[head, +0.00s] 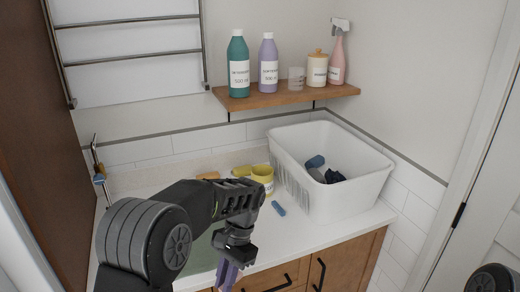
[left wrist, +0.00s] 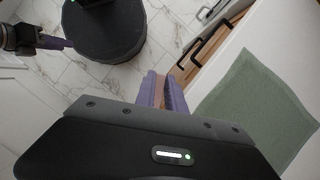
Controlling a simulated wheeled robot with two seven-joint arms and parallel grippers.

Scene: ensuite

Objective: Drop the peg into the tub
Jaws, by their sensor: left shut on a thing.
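My left gripper (head: 228,278) hangs low at the front edge of the counter in the head view. In the left wrist view its purple fingers (left wrist: 161,92) are shut on a narrow tan thing (left wrist: 160,88), seemingly the peg, mostly hidden between them. A yellow tub (head: 262,176) with a white label stands upright on the counter, beyond my left gripper and beside the white basket; the arm is near its front. My right gripper (left wrist: 56,43) shows at the upper left of the left wrist view, too small to tell its opening.
A white basket (head: 318,195) holding dark and blue cloths stands at the counter's right. A small blue piece (head: 278,208) lies before the tub. A green cloth (left wrist: 262,105) lies on the counter. Bottles (head: 238,65) stand on a wooden shelf (head: 285,96). Drawers with black handles (head: 266,285) are below.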

